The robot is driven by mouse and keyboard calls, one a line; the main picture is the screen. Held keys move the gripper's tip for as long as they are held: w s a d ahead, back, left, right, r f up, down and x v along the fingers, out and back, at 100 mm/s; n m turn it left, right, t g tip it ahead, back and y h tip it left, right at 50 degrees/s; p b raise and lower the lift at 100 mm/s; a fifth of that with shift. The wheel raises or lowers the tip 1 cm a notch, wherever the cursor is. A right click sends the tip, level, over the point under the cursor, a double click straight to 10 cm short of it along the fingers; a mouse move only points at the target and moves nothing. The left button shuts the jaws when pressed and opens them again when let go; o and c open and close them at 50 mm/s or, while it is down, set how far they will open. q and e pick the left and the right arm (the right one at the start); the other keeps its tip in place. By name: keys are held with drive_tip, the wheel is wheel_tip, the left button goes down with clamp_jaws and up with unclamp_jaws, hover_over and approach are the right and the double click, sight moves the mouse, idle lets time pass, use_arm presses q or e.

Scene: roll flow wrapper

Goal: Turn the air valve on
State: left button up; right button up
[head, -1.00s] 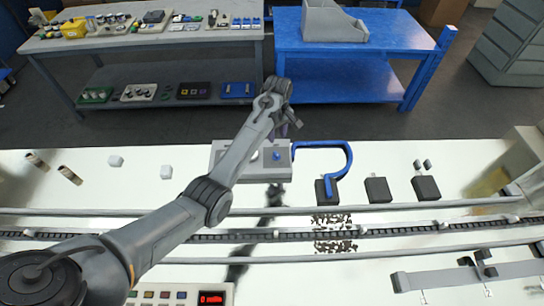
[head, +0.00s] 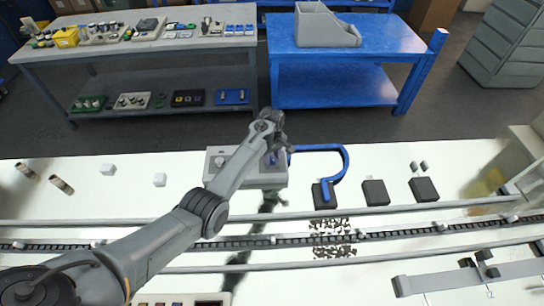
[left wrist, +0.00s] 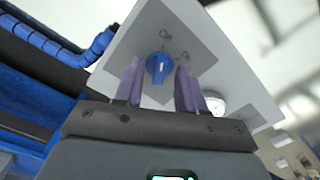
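The air valve is a blue knob (left wrist: 159,68) on a grey panel (left wrist: 205,38) marked "Off" and "On", with a round white gauge (left wrist: 213,103) beside it. In the head view the panel box (head: 216,164) stands on the white table, with the knob (head: 272,159) near its right end. My left gripper (left wrist: 160,78) is open, with its two purple fingers on either side of the knob. I cannot tell whether the fingers touch it. In the head view my left gripper (head: 274,140) is over the box and partly hides it. My right gripper is not in view.
A blue hose (head: 345,163) curves from the box's right side. Black blocks (head: 376,193) stand to its right. A conveyor chain (head: 400,233) with rails runs across the front. A grey bench (head: 170,50) and a blue table (head: 345,90) stand behind.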

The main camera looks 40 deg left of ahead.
use_arm(q)
drive_tip(key=shift+c, duration=0.3)
clamp_jaws()
drive_tip(key=shift+r+m+p, duration=0.2)
drive_tip(key=shift+m+p, duration=0.8)
drive_tip(key=m+p, duration=0.1)
drive_tip(key=m, duration=0.1)
drive_tip(key=shift+m+p, duration=0.3)
drive_tip(key=m+p, duration=0.1)
drive_tip(key=m, duration=0.2)
drive_tip(key=shift+f+m, duration=0.1)
drive_tip(key=shift+m, duration=0.2)
drive_tip(key=shift+m+p, duration=0.4)
drive_tip(key=shift+m, duration=1.4)
drive_tip(key=shift+o, duration=0.3)
unclamp_jaws()
drive_tip(key=shift+f, duration=0.1)
